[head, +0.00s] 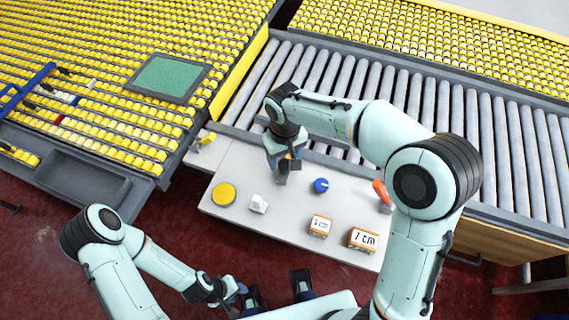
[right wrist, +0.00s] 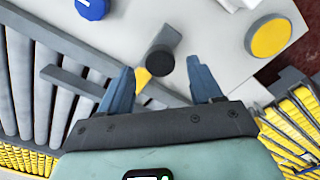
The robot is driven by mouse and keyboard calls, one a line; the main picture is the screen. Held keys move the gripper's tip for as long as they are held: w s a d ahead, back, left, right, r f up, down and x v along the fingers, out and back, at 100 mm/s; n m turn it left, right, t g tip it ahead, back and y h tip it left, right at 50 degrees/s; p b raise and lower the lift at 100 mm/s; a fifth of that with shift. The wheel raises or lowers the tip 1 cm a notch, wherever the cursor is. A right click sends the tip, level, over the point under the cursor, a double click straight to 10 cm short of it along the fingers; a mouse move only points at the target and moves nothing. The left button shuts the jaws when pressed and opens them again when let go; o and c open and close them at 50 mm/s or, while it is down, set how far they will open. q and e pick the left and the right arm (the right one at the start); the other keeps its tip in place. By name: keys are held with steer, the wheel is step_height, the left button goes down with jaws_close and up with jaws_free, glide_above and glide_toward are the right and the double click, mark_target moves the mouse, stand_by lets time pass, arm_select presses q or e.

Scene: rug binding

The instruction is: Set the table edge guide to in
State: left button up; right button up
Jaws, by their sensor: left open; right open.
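A light grey control panel (head: 240,170) lies in front of the rollers. A dark grey lever-like part with a round end (right wrist: 160,60) stands on it; it also shows in the head view (head: 282,172). No part is labelled as the edge guide, so I cannot tell for certain which it is. My right gripper (head: 287,155) is over this lever. In the right wrist view its open fingers (right wrist: 160,72) lie either side of the lever's end, with gaps; contact is not visible. My left gripper (head: 277,289) is open and empty, low in front of the panel.
The panel also bears a yellow button (head: 223,194), white switch (head: 258,204), blue knob (head: 321,185), red-orange handle (head: 381,191) and blocks marked 5 cm (head: 320,225) and 7 cm (head: 363,239). Grey rollers (head: 480,130) lie behind; yellow roller beds (head: 100,60) stand left and back.

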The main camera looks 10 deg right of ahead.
mark_target(284, 164)
arm_select(q)
steer(key=shift+f, duration=0.25)
arm_select(e)
steer(key=shift+f, duration=2.15)
jaws_close()
steer(key=w+d+p, duration=0.1)
steer(key=w+d, duration=0.1)
steer(key=w, duration=0.1)
steer(key=w+d+p, duration=0.2)
steer(key=w, duration=0.1)
steer(key=w+d+p, duration=0.2)
steer(key=w, duration=0.1)
steer(key=shift+w+d+r, duration=0.1)
steer(key=shift+w+d, duration=0.05)
steer(key=shift+w, duration=0.2)
arm_select(q)
steer(key=w+r, duration=0.3)
steer(key=r, duration=0.3)
steer(key=shift+w+r+t, duration=0.3)
steer(key=shift+w, duration=0.1)
arm_select(e)
steer(key=shift+s, duration=0.15)
jaws_free()
steer(key=shift+s, duration=0.1)
